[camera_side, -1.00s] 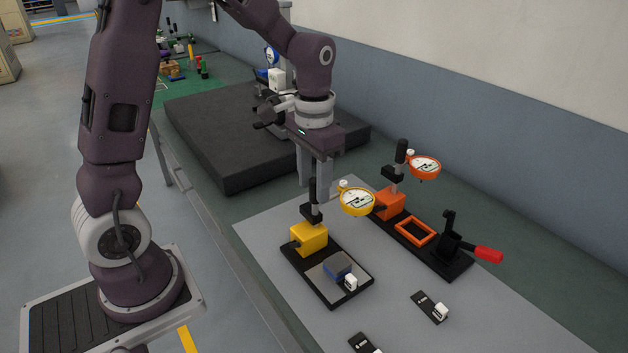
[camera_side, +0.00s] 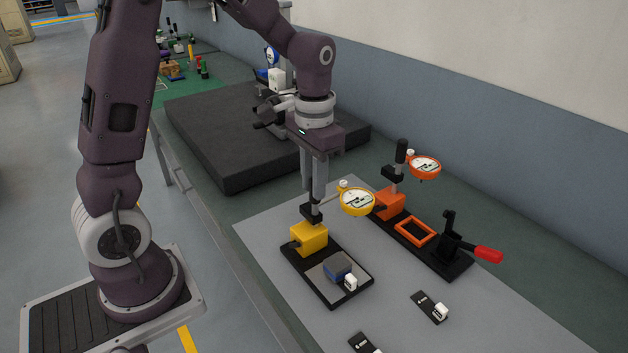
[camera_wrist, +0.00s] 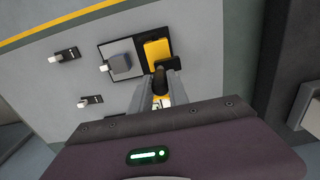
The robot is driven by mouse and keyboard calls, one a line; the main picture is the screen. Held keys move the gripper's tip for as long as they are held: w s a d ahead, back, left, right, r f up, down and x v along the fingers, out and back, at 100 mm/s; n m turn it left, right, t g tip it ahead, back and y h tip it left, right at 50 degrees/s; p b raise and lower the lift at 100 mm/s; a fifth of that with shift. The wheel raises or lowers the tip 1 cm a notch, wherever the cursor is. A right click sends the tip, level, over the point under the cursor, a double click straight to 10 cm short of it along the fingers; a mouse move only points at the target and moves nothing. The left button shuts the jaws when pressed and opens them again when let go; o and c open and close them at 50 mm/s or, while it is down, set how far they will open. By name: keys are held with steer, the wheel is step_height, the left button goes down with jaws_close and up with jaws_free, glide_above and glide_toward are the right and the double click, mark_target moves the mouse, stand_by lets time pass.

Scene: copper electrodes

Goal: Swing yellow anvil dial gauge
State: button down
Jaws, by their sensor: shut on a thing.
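The post rises from a yellow block (camera_side: 309,238) on a black base with a light plate (camera_side: 328,283). A blue block (camera_side: 338,270) with a white piece (camera_side: 351,283) is on the plate. My gripper (camera_side: 317,195) points down and is shut on the black top of the yellow gauge's post. In the wrist view, the fingers of my gripper (camera_wrist: 159,90) close around the black post top (camera_wrist: 159,77). The yellow block (camera_wrist: 157,50) shows beyond it.
An orange dial gauge (camera_side: 424,167) stands behind on a black base with an orange frame (camera_side: 415,231) and a red-handled clamp (camera_side: 488,255). Small black tags (camera_side: 430,307) lie in front. A large dark slab (camera_side: 220,150) is behind my gripper. The grey mat (camera_side: 270,222) has free room.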

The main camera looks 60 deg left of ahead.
stand_by(0.9)
steer(key=m, duration=0.9)
steer(key=shift+w+a+m, duration=0.1)
steer(key=shift+a+m, duration=0.05)
steer(key=shift+m, duration=0.15)
steer(key=m, duration=0.4)
steer(key=shift+w+m, duration=0.1)
steer(key=shift+m, duration=2)
steer(key=c, duration=1.3)
jaws_free()
steer(key=shift+o, duration=0.2)
